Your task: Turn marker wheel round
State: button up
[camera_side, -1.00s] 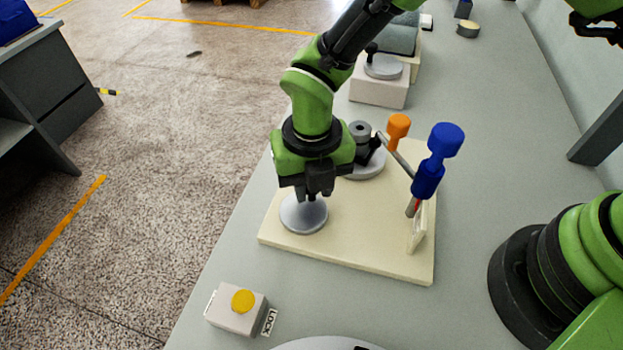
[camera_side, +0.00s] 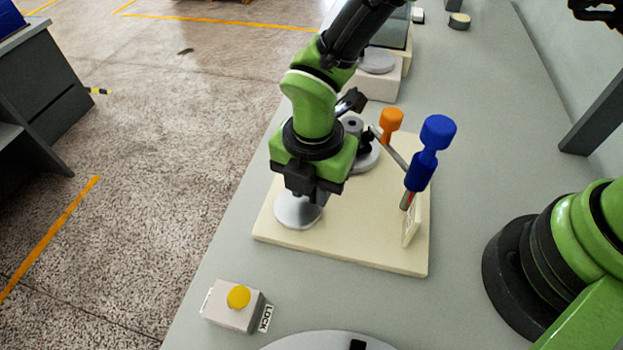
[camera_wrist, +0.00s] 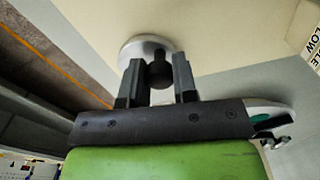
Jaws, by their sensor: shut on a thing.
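A grey disc (camera_side: 297,213) lies flat at the left corner of the cream board. In the wrist view this disc (camera_wrist: 143,45) carries an upright black knob (camera_wrist: 158,72) on its face. My gripper (camera_side: 305,197) points down over the disc. In the wrist view my gripper (camera_wrist: 157,80) has one finger on each side of the knob and is shut on it. The side view hides the knob behind the fingers. A second grey disc (camera_side: 290,346), with a black mark, is cut off at the bottom edge. I cannot tell which disc is the marker wheel.
On the cream board (camera_side: 345,245), a blue spindle (camera_side: 432,142) and an orange spindle (camera_side: 391,122) stand to the right, with another grey round part (camera_side: 366,156) behind my arm. A yellow-button box (camera_side: 238,300) sits in front. Bare bench (camera_side: 470,90) lies to the right.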

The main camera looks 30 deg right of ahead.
jog(key=shift+s+m, duration=0.1)
jog(key=shift+m, duration=0.4)
jog(key=o, duration=0.9)
notch_tip(320, 180, up, 10)
